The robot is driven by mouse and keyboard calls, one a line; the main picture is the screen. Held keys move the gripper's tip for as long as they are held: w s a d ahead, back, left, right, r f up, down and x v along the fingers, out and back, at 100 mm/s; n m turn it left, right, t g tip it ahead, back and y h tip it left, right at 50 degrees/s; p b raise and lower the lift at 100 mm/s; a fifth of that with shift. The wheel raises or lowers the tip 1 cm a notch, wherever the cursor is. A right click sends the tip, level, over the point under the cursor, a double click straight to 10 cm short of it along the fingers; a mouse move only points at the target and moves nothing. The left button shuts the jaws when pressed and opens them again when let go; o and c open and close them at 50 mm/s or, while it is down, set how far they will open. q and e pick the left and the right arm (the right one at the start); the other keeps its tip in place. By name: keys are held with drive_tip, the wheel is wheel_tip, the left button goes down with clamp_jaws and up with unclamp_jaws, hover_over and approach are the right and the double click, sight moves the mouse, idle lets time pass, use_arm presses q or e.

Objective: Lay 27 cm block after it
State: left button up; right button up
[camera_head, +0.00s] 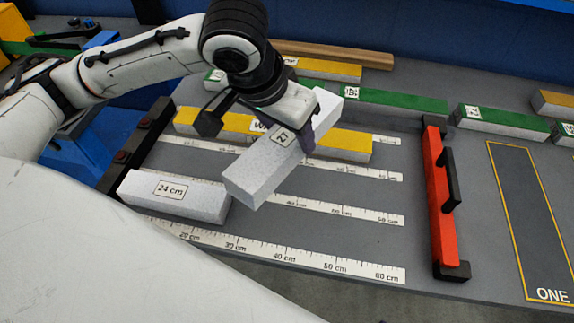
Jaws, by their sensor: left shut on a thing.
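My left gripper (262,122) is shut on a light grey block labelled 27 (262,172). The block is held slantwise above the ruled lanes, its near end toward the lower left. A grey block labelled 24 cm (175,195) lies flat along a lane at the left, close to the near end of the held block. Ruler strips (362,212) with cm marks run beside the lanes. To the right of the 24 cm block, the lane is bare past the held block. My right gripper is not in view.
A yellow-topped block (357,146) lies in a farther lane behind the held block. Green-topped blocks (400,102) lie at the back. A yellow-outlined area marked ONE (530,225) is empty at the right.

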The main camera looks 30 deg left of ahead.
use_arm(q)
drive_tip(key=s+d+f+m+g+h+b, duration=0.1)
drive_tip(key=s+d+f+m+b, duration=0.1)
drive_tip(key=f+m+b, duration=0.1)
drive_tip(key=s+d+f+m+g+h+b, duration=0.1)
drive_tip(key=d+f+m+b, duration=0.2)
drive_tip(key=f+m+b, duration=0.1)
drive_tip(key=s+d+f+m+g+h+b, duration=0.1)
drive_tip(key=s+d+f+m+b, duration=0.1)
drive_tip(key=f+m, duration=0.3)
drive_tip(key=shift+s+d+f+m+h+b, duration=0.4)
drive_tip(key=shift+d+m+b, duration=0.2)
drive_tip(key=shift+b, duration=0.1)
drive_tip(key=shift+f+b, duration=0.35)
drive_tip(key=shift+b, duration=0.15)
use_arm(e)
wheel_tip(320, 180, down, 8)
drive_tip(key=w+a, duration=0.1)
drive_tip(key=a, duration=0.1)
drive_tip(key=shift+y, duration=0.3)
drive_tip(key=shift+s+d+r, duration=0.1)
use_arm(q)
drive_tip(key=shift+f, duration=0.35)
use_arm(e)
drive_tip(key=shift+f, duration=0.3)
use_arm(q)
drive_tip(key=shift+f, duration=0.2)
